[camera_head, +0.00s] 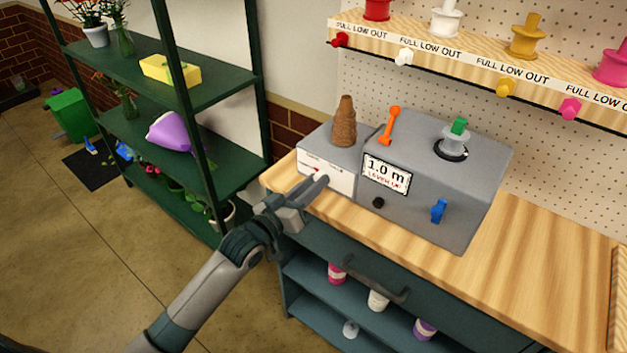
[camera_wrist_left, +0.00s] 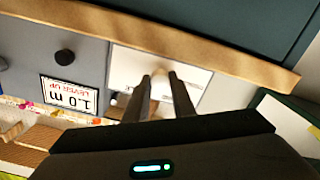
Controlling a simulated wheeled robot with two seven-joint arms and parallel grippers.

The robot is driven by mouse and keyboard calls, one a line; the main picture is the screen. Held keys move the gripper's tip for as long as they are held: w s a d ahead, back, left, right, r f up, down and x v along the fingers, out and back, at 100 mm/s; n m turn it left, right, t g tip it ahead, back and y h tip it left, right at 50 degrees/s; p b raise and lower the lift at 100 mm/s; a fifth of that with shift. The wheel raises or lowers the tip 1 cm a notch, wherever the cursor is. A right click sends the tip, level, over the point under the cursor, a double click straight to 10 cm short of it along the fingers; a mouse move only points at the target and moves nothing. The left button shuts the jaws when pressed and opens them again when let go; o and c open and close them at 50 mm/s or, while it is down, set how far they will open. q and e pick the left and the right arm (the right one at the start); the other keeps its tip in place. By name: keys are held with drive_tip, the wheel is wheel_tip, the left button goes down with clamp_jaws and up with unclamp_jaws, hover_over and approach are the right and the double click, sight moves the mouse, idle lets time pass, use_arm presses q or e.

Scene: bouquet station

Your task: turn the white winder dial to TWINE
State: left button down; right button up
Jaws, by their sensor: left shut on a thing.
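The winder machine (camera_head: 420,180) stands on the wooden counter, with a white label panel (camera_head: 342,187) on the front of its lower left block. My left gripper (camera_head: 321,181) reaches this panel from the lower left. In the wrist view its two fingers (camera_wrist_left: 161,80) are shut on the small white dial (camera_wrist_left: 160,73) at the panel. The fingers hide much of the dial, and I cannot tell which way it points. The panel's small lettering is too blurred to read. My right gripper is not in view.
The machine also bears a screen (camera_head: 386,174) reading 1.0 m and LEVER UP, an orange lever (camera_head: 388,127), a blue knob (camera_head: 438,211), a black knob (camera_head: 378,202) and a brown twine cone (camera_head: 344,125). A green shelf (camera_head: 235,80) stands left. The counter's right part (camera_head: 540,265) is clear.

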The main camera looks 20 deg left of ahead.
use_arm(q)
drive_tip(key=m+p, duration=0.1)
drive_tip(key=m, duration=0.2)
drive_tip(key=shift+r+m, duration=0.15)
drive_tip(key=shift+m, duration=0.15)
drive_tip(key=shift+m+p, duration=0.35)
drive_tip(key=shift+m, duration=0.15)
drive_tip(key=shift+m+p, duration=0.45)
drive_tip(key=shift+m, duration=1.05)
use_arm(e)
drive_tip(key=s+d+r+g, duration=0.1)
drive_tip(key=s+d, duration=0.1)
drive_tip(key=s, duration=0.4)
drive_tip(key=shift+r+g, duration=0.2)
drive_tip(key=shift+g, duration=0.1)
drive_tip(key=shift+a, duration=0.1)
use_arm(q)
drive_tip(key=c, duration=1.5)
unclamp_jaws()
